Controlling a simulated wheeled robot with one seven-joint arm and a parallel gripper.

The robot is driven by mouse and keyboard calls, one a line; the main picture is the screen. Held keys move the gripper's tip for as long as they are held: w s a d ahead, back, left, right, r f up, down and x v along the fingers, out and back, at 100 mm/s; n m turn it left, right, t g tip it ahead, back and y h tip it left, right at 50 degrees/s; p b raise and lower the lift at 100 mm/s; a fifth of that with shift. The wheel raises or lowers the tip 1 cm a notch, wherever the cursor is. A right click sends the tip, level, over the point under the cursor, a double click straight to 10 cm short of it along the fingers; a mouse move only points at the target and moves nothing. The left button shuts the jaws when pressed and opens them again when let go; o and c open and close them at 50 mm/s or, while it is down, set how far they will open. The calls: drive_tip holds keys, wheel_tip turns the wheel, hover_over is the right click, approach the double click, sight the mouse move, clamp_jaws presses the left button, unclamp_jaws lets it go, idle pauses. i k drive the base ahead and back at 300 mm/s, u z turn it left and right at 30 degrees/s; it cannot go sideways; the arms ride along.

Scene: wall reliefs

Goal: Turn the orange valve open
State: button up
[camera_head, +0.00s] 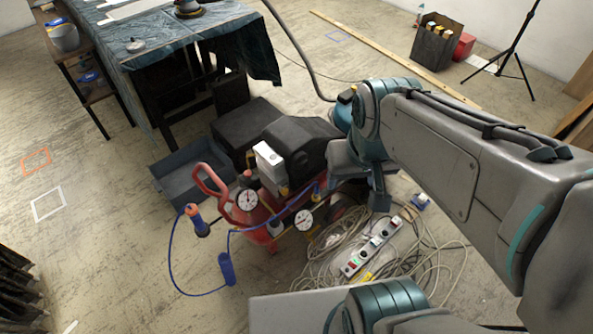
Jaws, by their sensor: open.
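A red air compressor (250,212) with round white gauges and a black motor cover stands on the floor in the middle of the view. An orange and blue fitting (193,213) shows at its left, near a blue hose. I cannot tell for sure whether this is the orange valve; no other clearly orange valve shows. My gripper (378,198) is at the right of the compressor, below my bent arm. It is open, with no object visible in it. My arm partly hides the compressor's right side, and I cannot tell whether the gripper touches it.
Tangled cables and a power strip (370,247) lie right of the compressor. A dark open bin (190,172) stands behind it at left. A cloth-covered table (155,60) is at the back left. A tripod (510,50) stands at the far right. Left floor is mostly clear.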

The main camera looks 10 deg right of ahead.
sight(194, 210)
drive_tip(key=u, duration=2.3)
drive_tip(key=k, duration=1.1)
drive_tip(key=z, duration=1.05)
drive_tip(key=i, duration=0.5)
drive_tip(key=z, duration=0.05)
